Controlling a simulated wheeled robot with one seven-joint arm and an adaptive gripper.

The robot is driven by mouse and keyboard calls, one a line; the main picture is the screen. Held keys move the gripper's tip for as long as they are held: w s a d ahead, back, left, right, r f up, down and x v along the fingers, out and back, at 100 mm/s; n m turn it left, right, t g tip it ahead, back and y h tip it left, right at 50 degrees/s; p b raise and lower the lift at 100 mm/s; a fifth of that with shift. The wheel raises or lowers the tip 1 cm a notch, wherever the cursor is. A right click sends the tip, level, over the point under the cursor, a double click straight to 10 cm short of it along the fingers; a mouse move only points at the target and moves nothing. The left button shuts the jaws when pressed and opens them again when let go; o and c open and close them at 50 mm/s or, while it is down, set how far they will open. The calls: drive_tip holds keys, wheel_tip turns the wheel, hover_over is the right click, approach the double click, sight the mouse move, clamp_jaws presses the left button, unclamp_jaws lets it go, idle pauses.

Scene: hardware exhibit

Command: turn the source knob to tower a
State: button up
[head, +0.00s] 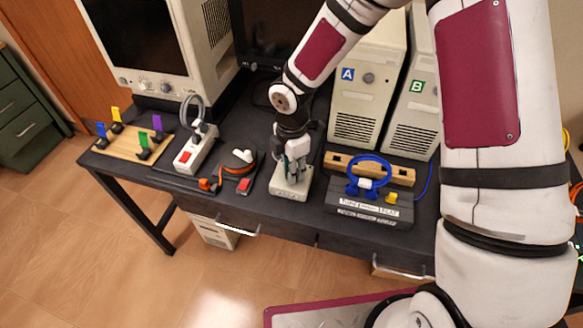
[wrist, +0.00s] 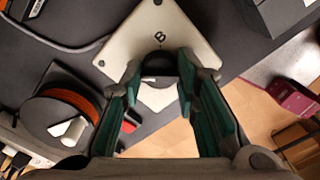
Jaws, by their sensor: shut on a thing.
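The source knob (wrist: 160,60) is a dark round knob on a small beige switch box (wrist: 118,50). In the wrist view a dark mark like a B shows on the box beside the knob. My gripper (head: 293,165) points down over the switch box (head: 289,192) and its green-padded fingers are shut on the knob's sides. In the head view the fingers hide the knob, and which way it points cannot be told. Tower A (head: 366,100), beige with a blue A label, and tower B (head: 413,120), with a green B label, stand behind to the right.
Left of the box are a cable reel (head: 238,163), a power strip (head: 196,148) and a board with coloured levers (head: 130,140). A dark panel with a blue ring (head: 369,170) sits close on the right. The desk's front edge is near the box.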

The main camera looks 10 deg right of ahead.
drive_tip(key=o, duration=1.2)
drive_tip(key=shift+c, duration=0.2)
wheel_tip(320, 180, up, 12)
drive_tip(key=s+d+r+m+t+h, duration=0.1)
drive_tip(key=s+d+r+m, duration=0.1)
drive_tip(key=d+r+m, duration=0.15)
drive_tip(key=s+d+r+m+h, duration=0.1)
drive_tip(key=s+d+r+m, duration=0.2)
drive_tip(key=r, duration=0.2)
drive_tip(key=s+d+r+m+t+y, duration=0.1)
drive_tip(key=s+d+r+m+t, duration=0.1)
drive_tip(key=s+r+m, duration=0.3)
drive_tip(key=s+d+r+m+t+y, duration=0.1)
drive_tip(key=s+d+r+m, duration=0.4)
drive_tip(key=s+m, duration=0.6)
drive_tip(key=shift+s+r+t, duration=0.5)
drive_tip(key=shift+s+r, duration=0.05)
drive_tip(key=shift+s, duration=0.1)
